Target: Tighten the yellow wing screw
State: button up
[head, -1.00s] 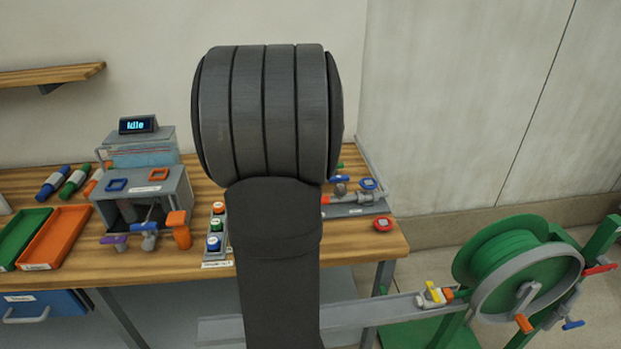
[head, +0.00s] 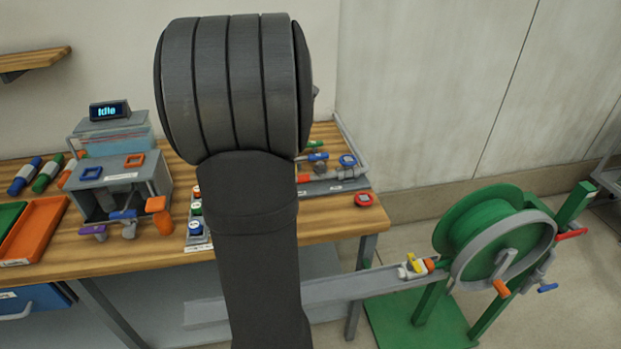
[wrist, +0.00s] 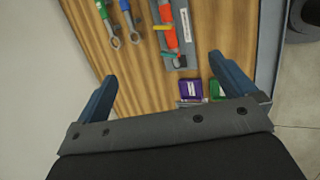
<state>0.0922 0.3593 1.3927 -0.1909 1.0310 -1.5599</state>
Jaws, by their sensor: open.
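A small yellow part (head: 414,263), which looks like the yellow wing screw, sits on a pale fitting on the grey rail beside the green hose reel (head: 482,239) in the head view. Its exact shape is too small to tell. My gripper (wrist: 162,70) is open and empty in the wrist view, over a wooden bench top. The yellow part does not show in the wrist view, so the gripper is well apart from it. In the head view my arm hides the gripper.
The wooden bench (head: 330,225) carries a grey box unit with an "Idle" display (head: 110,110), an orange tray (head: 35,232) and a pipe with valves (head: 325,173). The wrist view shows spanners (wrist: 107,25), purple (wrist: 191,89) and green (wrist: 217,90) blocks. Floor right of the bench is partly open.

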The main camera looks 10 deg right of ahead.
dwell(0.3)
jog(key=c, duration=0.6)
jog(key=shift+d+m, duration=0.1)
jog(key=shift+m, duration=0.5)
jog(key=c, duration=0.3)
jog(key=shift+s+d+f+m, duration=0.1)
jog(key=shift+m, duration=0.7)
jog(key=c, duration=0.4)
jog(key=shift+d+f+m, duration=0.1)
jog(key=shift+m, duration=1)
jog(key=shift+c, duration=0.5)
jog(key=w+d+f+m, duration=0.1)
jog(key=w+f+m, duration=0.1)
jog(key=f+m, duration=0.3)
jog(key=w+d+f+m+y, duration=0.1)
jog(key=w+f+m, duration=0.1)
jog(key=f+m, duration=0.3)
jog(key=w+d+f+m, duration=0.1)
jog(key=w+f+m, duration=0.1)
jog(key=f+m, duration=0.2)
notch_tip(320, 180, down, 3)
jog(key=shift+m+t, duration=0.3)
jog(key=shift+m, duration=0.1)
jog(key=shift+c, duration=0.3)
